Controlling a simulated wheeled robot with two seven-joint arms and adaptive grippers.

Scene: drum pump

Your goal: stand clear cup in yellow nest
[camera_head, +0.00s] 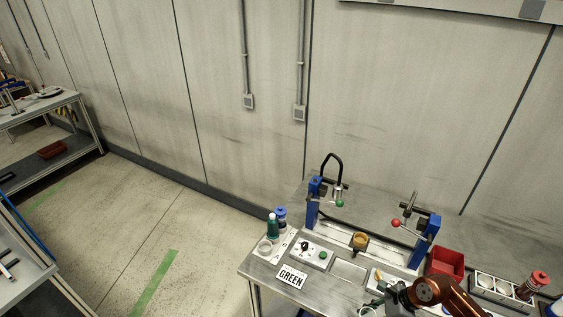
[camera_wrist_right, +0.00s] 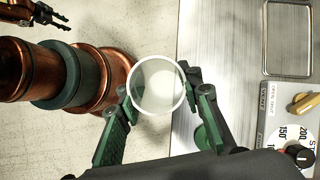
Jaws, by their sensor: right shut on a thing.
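The clear cup (camera_wrist_right: 157,85) is held between the green fingers of my right gripper (camera_wrist_right: 158,108), and I look down on its round rim. In the head view the cup (camera_head: 368,311) is at the bottom edge, partly cut off, beside my right gripper (camera_head: 382,304) over the table's front. A yellow nest (camera_head: 360,239) sits on the table between two blue posts, behind and left of the gripper, apart from the cup. Its inside is too small to make out. A dark gripper, seemingly my left one (camera_wrist_right: 45,14), shows in the wrist view; its jaws are unclear.
Blue posts (camera_head: 313,203) with levers flank the nest. Bottles (camera_head: 272,226) stand at far left. A red bin (camera_head: 446,261) and a holed rack (camera_head: 484,280) are right.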

